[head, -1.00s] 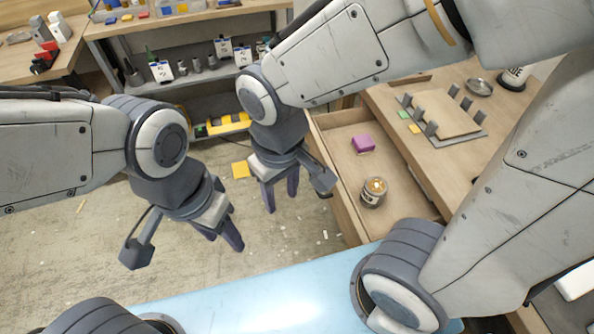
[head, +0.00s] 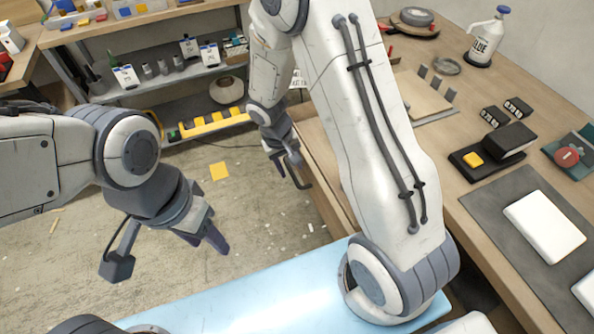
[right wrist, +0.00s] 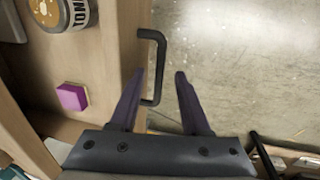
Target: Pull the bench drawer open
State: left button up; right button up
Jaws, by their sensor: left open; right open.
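The bench drawer (right wrist: 128,50) stands open. In the right wrist view its inside shows a purple block (right wrist: 72,97) and a labelled tin (right wrist: 62,10). The drawer's dark bar handle (right wrist: 160,65) is on the drawer's outer face. My right gripper (right wrist: 160,72) is open, and the lower part of the handle appears between its fingers in that view. I cannot tell whether a finger touches it. My left gripper (head: 208,244) is open and empty over the floor.
The bench top holds a glue bottle (head: 484,40), a black box (head: 510,141) and a white slab (head: 545,227) on a grey mat. A shelf unit (head: 160,85) with bins stands at the back left. A yellow square (head: 219,171) lies on the open floor.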

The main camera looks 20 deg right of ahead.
aim_at(293, 176)
jog(key=shift+d+f, duration=0.15)
jog(key=shift+f, duration=0.7)
jog(key=shift+d+f, duration=0.15)
jog(key=shift+f, duration=0.65)
jog(key=shift+c, duration=0.4)
grip_shut()
